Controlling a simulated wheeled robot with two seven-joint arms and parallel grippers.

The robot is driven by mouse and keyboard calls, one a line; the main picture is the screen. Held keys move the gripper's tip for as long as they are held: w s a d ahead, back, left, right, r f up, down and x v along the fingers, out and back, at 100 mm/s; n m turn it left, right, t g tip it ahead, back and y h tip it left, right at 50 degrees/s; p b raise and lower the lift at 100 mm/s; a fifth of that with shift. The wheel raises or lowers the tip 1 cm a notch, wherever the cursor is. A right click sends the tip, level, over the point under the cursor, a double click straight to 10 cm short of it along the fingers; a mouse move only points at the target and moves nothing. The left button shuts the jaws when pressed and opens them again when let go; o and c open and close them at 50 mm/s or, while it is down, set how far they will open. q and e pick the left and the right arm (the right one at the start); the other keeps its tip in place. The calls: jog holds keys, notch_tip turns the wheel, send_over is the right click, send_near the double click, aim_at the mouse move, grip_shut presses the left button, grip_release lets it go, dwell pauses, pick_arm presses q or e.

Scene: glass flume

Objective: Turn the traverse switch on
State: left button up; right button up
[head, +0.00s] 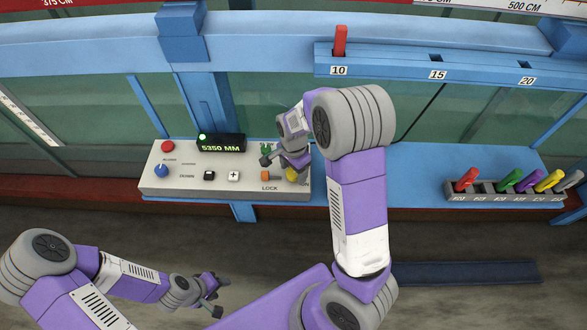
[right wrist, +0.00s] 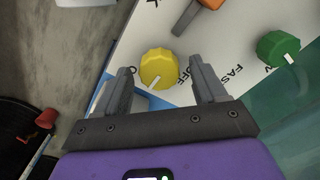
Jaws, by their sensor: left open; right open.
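A yellow round knob (head: 292,174) with a white pointer mark is at the right end of the pale control panel (head: 222,188). In the right wrist view the yellow knob (right wrist: 159,68) lies between the two fingertips of my open right gripper (right wrist: 163,80), with a gap on each side. Its white mark points down-left in that view. "OFF" is lettered right of the knob; a partly hidden label starting with "O" is on its left. My right gripper (head: 283,160) partly covers the panel in the head view. My left gripper (head: 211,294) is open and empty, low in front of the panel.
A green knob (right wrist: 278,48) and an orange lever (right wrist: 198,14) are near the yellow knob. A rack of coloured pieces (head: 503,190) is at the right.

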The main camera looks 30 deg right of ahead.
notch_tip(320, 180, up, 8)
jog(key=shift+f+p, duration=0.15)
jog(key=shift+p, duration=0.4)
jog(key=shift+s+f, duration=0.1)
dwell(0.3)
